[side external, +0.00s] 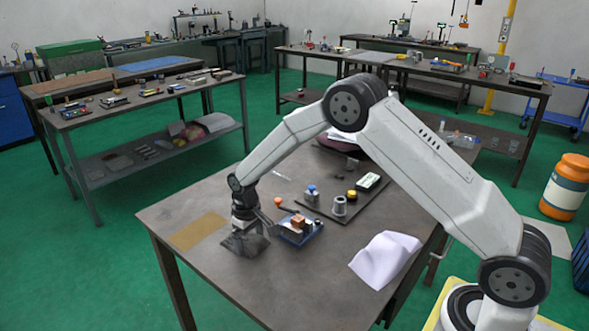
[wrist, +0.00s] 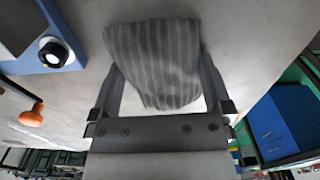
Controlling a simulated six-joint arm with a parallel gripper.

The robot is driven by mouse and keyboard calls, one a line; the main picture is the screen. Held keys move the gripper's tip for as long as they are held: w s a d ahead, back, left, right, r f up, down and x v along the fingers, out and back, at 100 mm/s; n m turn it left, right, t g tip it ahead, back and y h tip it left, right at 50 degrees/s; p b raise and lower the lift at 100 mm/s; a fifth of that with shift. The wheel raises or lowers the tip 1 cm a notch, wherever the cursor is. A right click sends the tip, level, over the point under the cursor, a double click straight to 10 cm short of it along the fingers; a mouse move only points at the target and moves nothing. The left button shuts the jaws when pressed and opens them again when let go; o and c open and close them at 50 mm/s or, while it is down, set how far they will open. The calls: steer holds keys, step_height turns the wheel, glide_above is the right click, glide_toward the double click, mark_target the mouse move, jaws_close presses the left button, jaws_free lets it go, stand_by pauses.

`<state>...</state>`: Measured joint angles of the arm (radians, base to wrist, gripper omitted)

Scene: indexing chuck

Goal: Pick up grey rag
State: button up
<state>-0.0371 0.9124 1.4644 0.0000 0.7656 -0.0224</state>
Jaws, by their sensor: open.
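The grey rag (side external: 243,244) lies crumpled on the dark table, near its front left part. In the wrist view the rag (wrist: 165,45) shows faint stripes and fills the space between the fingers. My gripper (wrist: 158,65) is open and points down, with one finger on each side of the rag. In the side view my gripper (side external: 246,224) is right over the rag, low down. The fingertips are partly hidden there, and I cannot tell whether they touch the cloth.
A white cloth (side external: 386,259) lies at right. A flat tan patch (side external: 198,231) is at left.

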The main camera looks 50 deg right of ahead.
mark_target(249, 237)
stand_by(0.3)
steer(key=c, duration=1)
steer(key=shift+r, duration=0.2)
steer(key=shift+r, duration=0.5)
step_height(249, 237, up, 2)
steer(key=shift+r, duration=0.1)
steer(key=s+r, duration=0.9)
steer(key=s, duration=0.5)
steer(key=shift+d+r, duration=0.25)
